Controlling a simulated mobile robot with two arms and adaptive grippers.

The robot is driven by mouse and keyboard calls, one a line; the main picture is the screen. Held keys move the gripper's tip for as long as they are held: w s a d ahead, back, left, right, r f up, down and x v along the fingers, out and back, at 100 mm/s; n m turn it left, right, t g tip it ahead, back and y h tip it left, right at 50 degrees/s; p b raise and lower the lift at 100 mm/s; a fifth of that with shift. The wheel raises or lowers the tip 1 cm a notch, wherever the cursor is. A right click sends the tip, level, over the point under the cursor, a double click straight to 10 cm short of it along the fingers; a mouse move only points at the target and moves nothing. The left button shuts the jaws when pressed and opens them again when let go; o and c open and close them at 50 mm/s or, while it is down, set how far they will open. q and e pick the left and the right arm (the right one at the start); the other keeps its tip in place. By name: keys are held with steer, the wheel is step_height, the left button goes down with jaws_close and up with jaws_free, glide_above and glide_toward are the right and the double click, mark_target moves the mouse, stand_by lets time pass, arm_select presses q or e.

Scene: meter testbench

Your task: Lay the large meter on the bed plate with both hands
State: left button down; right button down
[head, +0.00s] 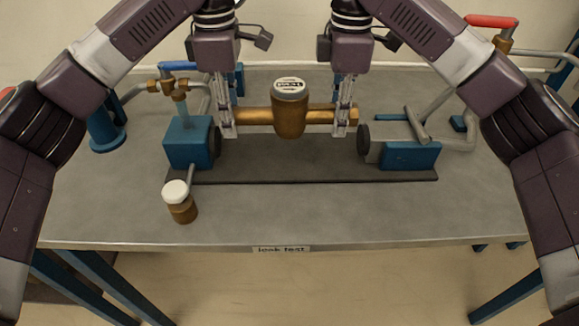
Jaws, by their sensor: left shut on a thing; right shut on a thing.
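The large meter (289,115) is a brass body with a horizontal brass pipe and a pale round register on top. It is level in the head view, over the back part of the dark bed plate (290,165). My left gripper (229,130) is shut on the left end of its pipe. My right gripper (343,128) is shut on the right end. The meter seems to be held above the plate, but I cannot tell the exact gap. The fingers partly hide the pipe near both ends.
A blue clamp block (188,143) stands at the plate's left end, and a blue clamp (410,155) with a lever at its right. A small white-capped brass meter (179,201) stands at the front left. The table's front (350,222) is clear.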

mark_target(333, 154)
arm_select(q)
steer(key=shift+d+f+b, duration=0.1)
steer(key=shift+f+b, duration=0.25)
steer(key=shift+f, duration=0.3)
arm_select(e)
steer(key=shift+a+f, duration=0.15)
steer(key=shift+f, duration=0.45)
arm_select(q)
steer(key=shift+f, duration=0.2)
arm_select(e)
steer(key=shift+f, duration=0.2)
